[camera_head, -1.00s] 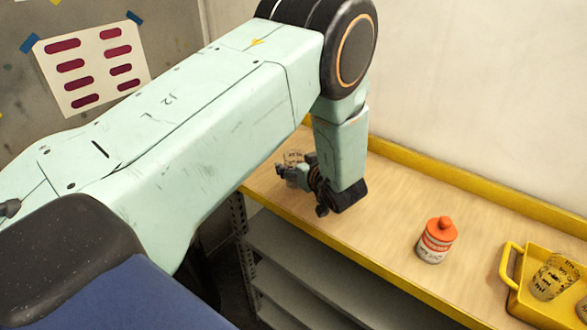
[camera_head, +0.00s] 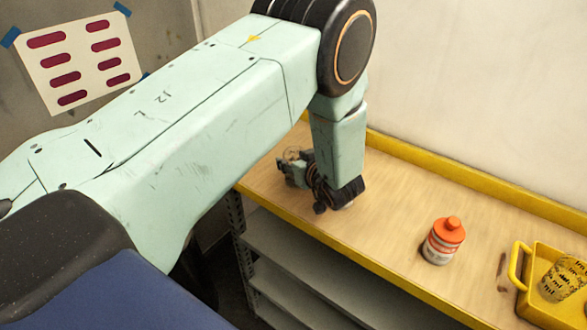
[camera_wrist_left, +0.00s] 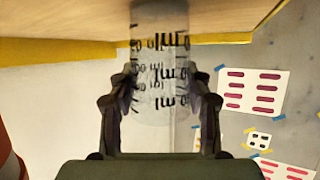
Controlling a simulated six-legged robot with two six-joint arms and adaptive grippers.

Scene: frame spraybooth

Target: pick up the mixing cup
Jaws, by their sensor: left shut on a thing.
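The mixing cup (camera_wrist_left: 160,80) is clear with black graduation marks and fills the middle of the left wrist view. My left gripper (camera_wrist_left: 160,108) has a finger on each side of it and is shut on it. In the head view, my left gripper (camera_head: 293,172) is low over the far left part of the bench, and only a small part of the cup (camera_head: 291,153) shows behind the fingers. I cannot tell whether the cup touches the bench. My right gripper is not in view.
The wooden bench (camera_head: 390,205) has a yellow rim. An orange-capped bottle (camera_head: 443,242) stands to the right of my gripper. Further right is a yellow tray (camera_head: 525,300) with another marked cup (camera_head: 562,279) in it. Bench between gripper and bottle is clear. Grey shelves (camera_head: 300,265) lie below.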

